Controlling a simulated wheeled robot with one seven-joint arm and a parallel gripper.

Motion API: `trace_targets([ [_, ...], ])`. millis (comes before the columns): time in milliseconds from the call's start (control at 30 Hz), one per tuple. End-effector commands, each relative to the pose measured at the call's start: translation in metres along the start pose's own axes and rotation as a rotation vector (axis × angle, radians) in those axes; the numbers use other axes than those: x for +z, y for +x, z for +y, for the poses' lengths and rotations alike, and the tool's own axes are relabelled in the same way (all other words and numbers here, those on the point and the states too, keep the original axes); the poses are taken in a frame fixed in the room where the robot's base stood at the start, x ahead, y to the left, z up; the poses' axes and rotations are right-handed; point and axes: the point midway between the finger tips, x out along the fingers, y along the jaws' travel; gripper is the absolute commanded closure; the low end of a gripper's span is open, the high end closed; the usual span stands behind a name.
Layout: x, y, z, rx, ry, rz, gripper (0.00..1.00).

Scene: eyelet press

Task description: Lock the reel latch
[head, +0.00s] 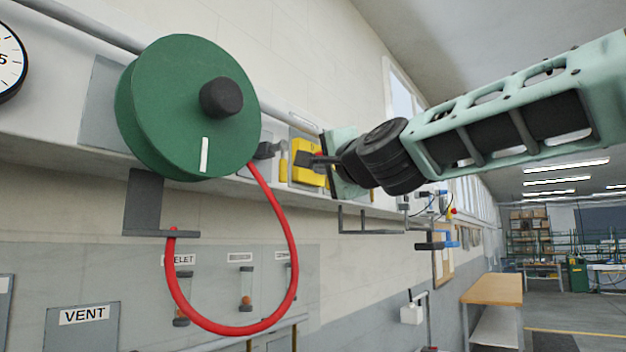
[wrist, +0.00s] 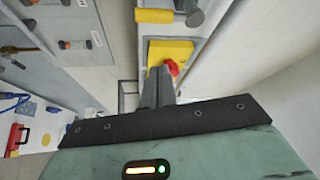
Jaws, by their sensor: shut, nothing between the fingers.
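The green reel (head: 180,110) with a dark hub knob and a white mark hangs on the wall at the left of the head view. At its right edge is a small dark fitting (head: 268,150) with a slim yellow handle (head: 284,160), which may be the latch; its locked state cannot be told. In the wrist view the yellow handle (wrist: 153,16) lies sideways at the top, beside a grey knob (wrist: 193,14). My gripper (head: 306,160) is shut and empty, in front of the yellow box; its fingers (wrist: 159,76) also show in the wrist view.
The yellow box (head: 307,146) with a red knob (wrist: 172,68) sits right of the latch fitting, close to my fingertips; contact cannot be told. A red hose (head: 293,270) loops below the reel. A dark bracket (head: 145,205) stands under it. Open floor lies at the right.

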Motion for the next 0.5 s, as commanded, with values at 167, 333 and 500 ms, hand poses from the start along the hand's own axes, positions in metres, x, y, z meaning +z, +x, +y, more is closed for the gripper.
trace_targets([
  [167, 0.000, -0.030, -0.005, -0.002, 0.000, 0.000, 1.00],
  [333, -0.001, -0.044, -0.007, 0.000, 0.000, 0.000, 1.00],
  [500, -0.001, -0.046, -0.007, 0.001, -0.001, 0.000, 1.00],
])
